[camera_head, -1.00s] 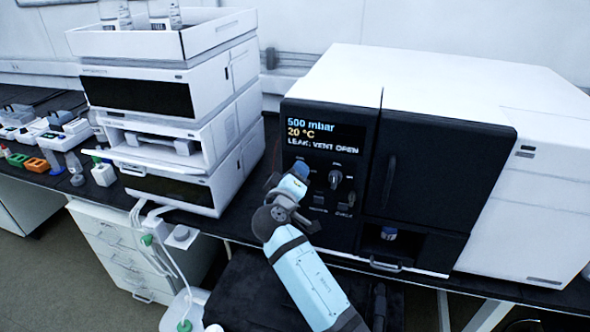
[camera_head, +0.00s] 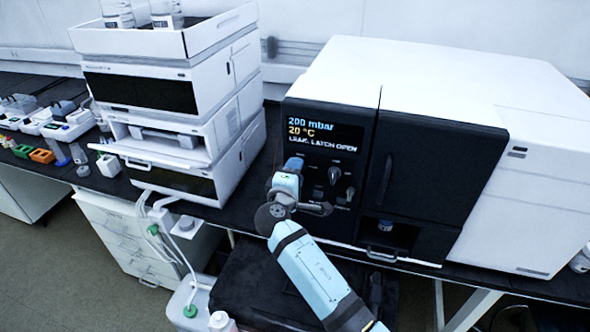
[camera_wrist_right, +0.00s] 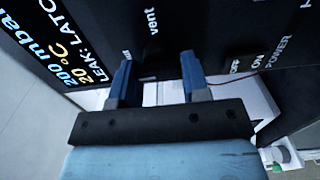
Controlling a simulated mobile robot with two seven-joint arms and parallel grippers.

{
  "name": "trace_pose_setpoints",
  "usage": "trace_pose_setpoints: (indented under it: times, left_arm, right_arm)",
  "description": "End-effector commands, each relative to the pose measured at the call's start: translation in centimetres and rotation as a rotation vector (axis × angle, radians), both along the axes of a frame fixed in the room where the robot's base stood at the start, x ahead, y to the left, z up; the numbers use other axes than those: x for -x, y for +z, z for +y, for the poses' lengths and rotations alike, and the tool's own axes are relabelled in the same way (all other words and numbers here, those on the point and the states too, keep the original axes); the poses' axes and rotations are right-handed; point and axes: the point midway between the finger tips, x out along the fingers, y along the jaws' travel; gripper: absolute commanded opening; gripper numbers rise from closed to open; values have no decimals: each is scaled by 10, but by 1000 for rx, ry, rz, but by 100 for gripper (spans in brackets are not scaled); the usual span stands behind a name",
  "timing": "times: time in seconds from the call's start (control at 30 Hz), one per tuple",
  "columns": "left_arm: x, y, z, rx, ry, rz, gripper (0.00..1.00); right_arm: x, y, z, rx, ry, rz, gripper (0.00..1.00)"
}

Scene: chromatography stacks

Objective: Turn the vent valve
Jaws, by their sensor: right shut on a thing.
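The black front panel (camera_head: 330,215) of the vacuum unit carries a display (camera_head: 325,132) reading "200 mbar", "20 °C" and "LEAK: LATCH OPEN". My right gripper (camera_head: 292,165) is against the panel, below the display's left part. In the right wrist view, the right gripper (camera_wrist_right: 160,78) has its blue fingers either side of the spot just by the "vent" label (camera_wrist_right: 152,21). It is shut on the vent valve, whose knob is mostly hidden in the dark between the fingers. Other knobs (camera_head: 334,175) sit to its right. My left gripper is not in view.
A dark door with an upright handle (camera_head: 385,180) is right of the panel. A small blue-capped bottle (camera_head: 386,225) stands in the recess below. A white instrument stack (camera_head: 190,130) stands left of the arm, with a tubed waste container (camera_head: 190,300) on the floor.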

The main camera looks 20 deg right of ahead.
Motion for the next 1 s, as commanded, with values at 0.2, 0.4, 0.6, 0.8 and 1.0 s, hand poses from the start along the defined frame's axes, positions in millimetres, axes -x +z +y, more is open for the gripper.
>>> trace_pose_setpoints:
  times: [0.2,0.4,0.6,0.8,1.0]
  left_arm:
    - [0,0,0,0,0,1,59]
    - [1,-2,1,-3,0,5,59]
    - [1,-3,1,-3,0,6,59]
    - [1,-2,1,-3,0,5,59]
    - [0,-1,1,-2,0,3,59]
  right_arm:
    - [-1,2,-1,11,-1,2,19]
    - [-1,2,-1,11,-1,1,19]
    - [-1,2,-1,10,-1,2,68]
    - [0,1,0,9,0,3,68]
    - [-1,1,-1,8,0,4,68]
